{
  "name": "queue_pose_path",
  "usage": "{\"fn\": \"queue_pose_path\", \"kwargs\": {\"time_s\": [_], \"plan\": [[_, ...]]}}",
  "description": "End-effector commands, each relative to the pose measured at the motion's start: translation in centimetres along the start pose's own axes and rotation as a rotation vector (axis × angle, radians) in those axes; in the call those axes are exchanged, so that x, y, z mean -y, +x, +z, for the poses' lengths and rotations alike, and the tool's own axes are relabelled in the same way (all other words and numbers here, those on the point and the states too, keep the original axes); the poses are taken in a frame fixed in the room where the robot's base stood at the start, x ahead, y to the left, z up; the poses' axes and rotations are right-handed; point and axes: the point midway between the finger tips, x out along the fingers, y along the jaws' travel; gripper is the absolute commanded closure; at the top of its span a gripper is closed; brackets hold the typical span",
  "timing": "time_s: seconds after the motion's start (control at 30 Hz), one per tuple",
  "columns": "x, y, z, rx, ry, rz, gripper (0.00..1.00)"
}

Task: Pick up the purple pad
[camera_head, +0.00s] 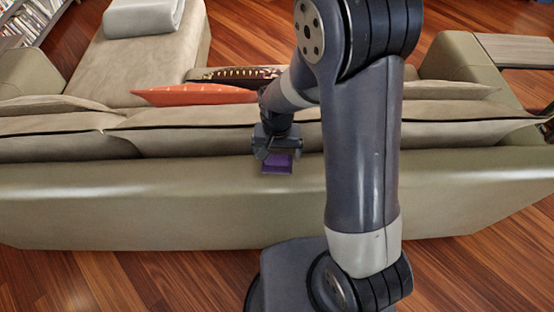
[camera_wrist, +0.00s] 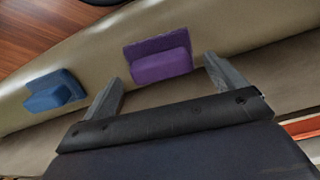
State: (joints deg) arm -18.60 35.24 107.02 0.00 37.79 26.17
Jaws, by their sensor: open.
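The purple pad (camera_wrist: 161,65) lies on the beige top of the sofa back in the wrist view. It is a small block with a thin flap along one edge. My gripper (camera_wrist: 168,82) is open, with one finger to either side of the pad's near end in that view. I cannot tell whether the fingers reach down to the pad's height. In the head view the purple pad (camera_head: 277,164) shows just below my gripper (camera_head: 277,153), which partly covers it. Nothing is held.
A blue pad (camera_wrist: 54,92) lies on the sofa back to the left in the wrist view. The sofa back (camera_head: 120,190) runs across the head view. An orange cushion (camera_head: 195,94) lies on the seat behind it. Wooden floor (camera_head: 90,285) shows in front.

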Motion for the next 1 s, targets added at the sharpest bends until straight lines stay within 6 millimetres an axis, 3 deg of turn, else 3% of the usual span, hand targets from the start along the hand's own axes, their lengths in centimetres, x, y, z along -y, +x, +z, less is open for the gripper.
{"fn": "queue_pose_path", "kwargs": {"time_s": [0.2, 0.53, 0.9, 1.0], "plan": [[0.0, 2.2, 0.1, 0.001, 0.000, 0.001, 0.09], [0.0, 2.6, 0.0, -0.001, 0.001, 0.000, 0.10], [0.0, 2.5, 0.0, -0.001, 0.001, 0.000, 0.40], [0.0, 2.5, 0.0, -0.001, 0.001, 0.000, 0.42]]}}
